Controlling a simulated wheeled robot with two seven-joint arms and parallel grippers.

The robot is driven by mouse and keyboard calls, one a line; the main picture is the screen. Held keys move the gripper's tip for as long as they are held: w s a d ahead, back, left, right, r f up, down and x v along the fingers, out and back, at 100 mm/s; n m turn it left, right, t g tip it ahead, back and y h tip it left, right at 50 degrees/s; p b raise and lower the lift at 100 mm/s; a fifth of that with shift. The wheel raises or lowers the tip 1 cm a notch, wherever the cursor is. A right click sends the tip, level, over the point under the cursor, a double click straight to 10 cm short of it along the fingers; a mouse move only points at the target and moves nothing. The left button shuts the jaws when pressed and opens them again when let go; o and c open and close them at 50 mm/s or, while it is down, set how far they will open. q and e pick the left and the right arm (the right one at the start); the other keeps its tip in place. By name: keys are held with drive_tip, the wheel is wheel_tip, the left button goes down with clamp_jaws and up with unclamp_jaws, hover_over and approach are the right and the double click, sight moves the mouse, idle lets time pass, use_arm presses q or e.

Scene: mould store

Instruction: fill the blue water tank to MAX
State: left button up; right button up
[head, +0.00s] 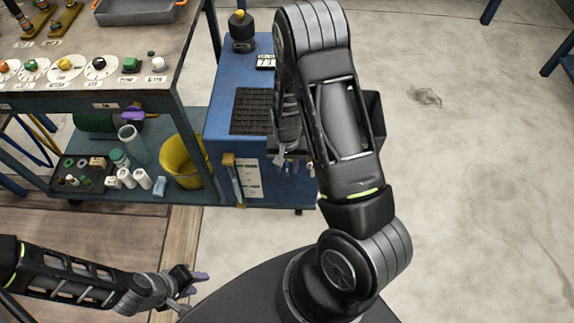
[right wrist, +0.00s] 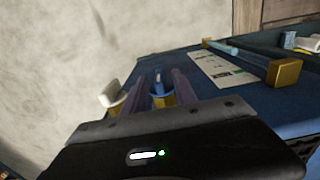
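The blue water tank (head: 222,118) stands at the centre of the head view, with a black grate on top. A sight tube (head: 236,185) with yellow fittings and a white label sheet (head: 253,178) are on its front; the fluid level is too small to read. The right wrist view shows a blue-handled tap (right wrist: 158,84) with a yellow base, and a white-handled one (right wrist: 109,94) beside it. My right gripper (right wrist: 166,82) is open, its purple fingers either side of the blue handle; contact is unclear. My left gripper (head: 195,283) is open and empty, low at left.
A workbench (head: 150,84) with knobs and buttons stands left of the tank. Its lower shelf holds a yellow bucket (head: 180,163), a glass jar (head: 130,140) and several white bottles. My right arm covers the tank's right side.

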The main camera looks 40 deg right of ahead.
drive_tip(key=shift+c, duration=0.3)
clamp_jaws()
idle(0.4)
